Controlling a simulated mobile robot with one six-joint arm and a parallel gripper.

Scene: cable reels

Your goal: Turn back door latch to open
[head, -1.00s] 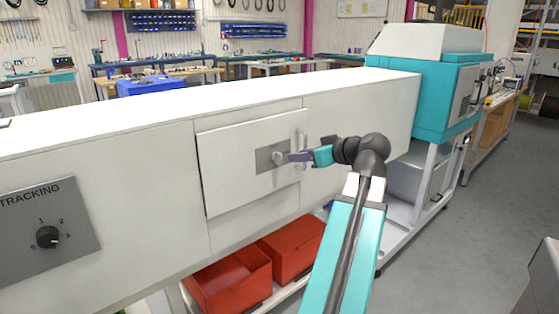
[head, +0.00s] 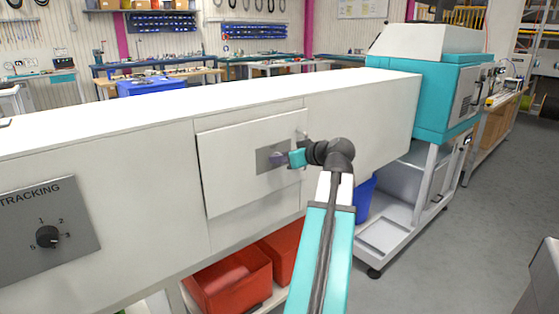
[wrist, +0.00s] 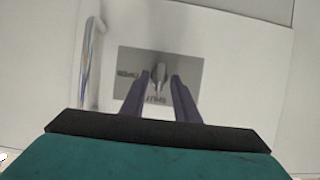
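The back door latch (wrist: 158,72) is a small grey metal lever on a grey plate (wrist: 127,62), which carries the words OPEN and SHUT, upside down in the wrist view. The lever's end points at the word SHUT. In the head view, the plate (head: 264,157) is on the closed white door (head: 235,190), and my gripper hides most of the latch. My gripper (head: 277,160) is in front of the plate. In the wrist view, its two purple fingers (wrist: 161,80) are apart, one on each side of the latch, with gaps showing beside it.
A vertical metal bar handle (wrist: 88,65) stands on the door beside the plate. A dial panel (head: 45,230) marked TRACKING is at the left. Red bins (head: 230,283) sit below the white housing. A teal and white machine (head: 430,90) stands at the right. Grey floor at the right is clear.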

